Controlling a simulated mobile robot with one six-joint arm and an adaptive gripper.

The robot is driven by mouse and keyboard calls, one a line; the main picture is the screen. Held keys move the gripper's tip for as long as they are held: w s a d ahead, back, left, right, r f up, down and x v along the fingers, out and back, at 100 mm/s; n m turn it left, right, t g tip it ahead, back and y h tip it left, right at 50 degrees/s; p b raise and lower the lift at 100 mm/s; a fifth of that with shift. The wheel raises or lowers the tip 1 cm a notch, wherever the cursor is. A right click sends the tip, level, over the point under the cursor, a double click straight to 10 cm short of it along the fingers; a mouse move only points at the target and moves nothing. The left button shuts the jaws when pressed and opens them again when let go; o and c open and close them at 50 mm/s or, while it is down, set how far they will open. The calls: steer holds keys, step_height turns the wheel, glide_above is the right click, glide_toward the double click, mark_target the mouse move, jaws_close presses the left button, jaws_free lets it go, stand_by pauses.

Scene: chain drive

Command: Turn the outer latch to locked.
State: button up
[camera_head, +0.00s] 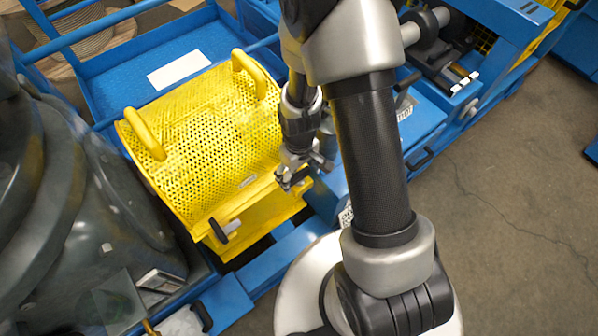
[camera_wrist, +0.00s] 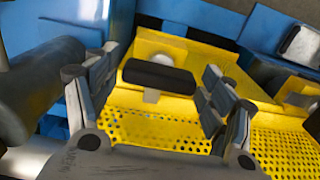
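A yellow perforated guard cover (camera_head: 200,135) with two loop handles sits on the blue machine frame. In the wrist view, a latch with a black bar handle (camera_wrist: 158,76) sits on the guard's yellow edge. The handle lies crosswise in the picture, with a pale round part behind it. My gripper (camera_wrist: 150,95) is open, its fingers on either side of the handle with visible gaps. In the head view my gripper (camera_head: 292,180) is at the guard's right end and hides that latch. A second black latch handle (camera_head: 225,230) shows at the guard's lower left.
A large dark grey machine body (camera_head: 70,190) stands left of the guard. A blue tray (camera_head: 120,75) with a white label lies behind it. Blue frame rails (camera_head: 285,258) run below the guard. Open concrete floor (camera_head: 500,190) lies to the right.

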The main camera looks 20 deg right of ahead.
steer(key=shift+o, duration=0.4)
steer(key=shift+r, duration=0.1)
steer(key=shift+w+r, duration=0.1)
steer(key=shift+r, duration=0.2)
step_height(320, 180, up, 11)
steer(key=shift+r, duration=0.1)
stand_by(0.4)
step_height(320, 180, up, 14)
steer(key=m+t, duration=0.2)
glide_above(299, 174)
steer(key=s, duration=0.5)
steer(key=s+r+m+t, duration=0.1)
steer(key=s+r+t, duration=0.1)
steer(key=s+r, duration=0.4)
steer(key=shift+s+r+m+t, duration=0.3)
steer(key=shift+s+r+m, duration=0.1)
steer(key=shift+s, duration=1.2)
